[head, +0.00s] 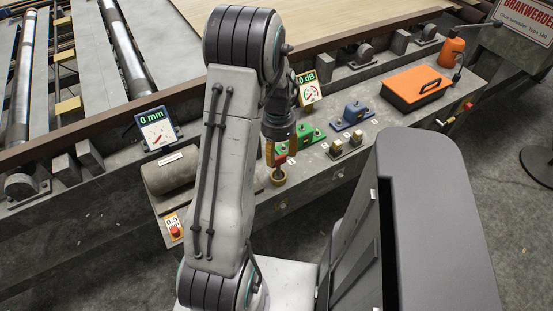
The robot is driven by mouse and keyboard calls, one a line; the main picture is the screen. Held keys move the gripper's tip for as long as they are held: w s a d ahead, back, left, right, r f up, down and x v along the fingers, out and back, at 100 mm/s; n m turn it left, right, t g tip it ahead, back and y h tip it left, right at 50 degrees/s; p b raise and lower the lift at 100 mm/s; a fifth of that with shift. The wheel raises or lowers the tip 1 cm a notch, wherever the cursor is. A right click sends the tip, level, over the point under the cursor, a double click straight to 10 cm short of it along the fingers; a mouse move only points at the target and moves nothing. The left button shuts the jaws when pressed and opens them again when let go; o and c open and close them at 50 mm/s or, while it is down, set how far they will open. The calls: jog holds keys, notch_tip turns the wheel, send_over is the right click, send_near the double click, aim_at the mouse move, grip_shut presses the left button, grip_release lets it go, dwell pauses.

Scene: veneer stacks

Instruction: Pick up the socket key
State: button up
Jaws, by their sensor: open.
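My gripper (280,152) points down over the bench, below my dark wrist, with its orange-yellow fingers apart. It is small here and partly covered by my own arm. Just below it a small brass-coloured round holder (278,178) stands on the bench edge, with a reddish piece (281,160) showing above it. I cannot tell whether that piece is the socket key, or whether the fingers touch it. No other socket key can be made out for sure. A green block (311,134) with small fittings sits right behind the gripper.
On the bench to the right are a blue block (352,116), a brass-topped fitting (347,148), an orange case (417,88) and an orange bottle (453,50). A grey cylinder (168,172) and gauge displays (158,130) (308,90) stand left and behind. Rollers lie at the back left.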

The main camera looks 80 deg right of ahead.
aim_at(279, 165)
jog(key=shift+s+f, duration=0.2)
jog(key=shift+f, duration=3)
grip_shut()
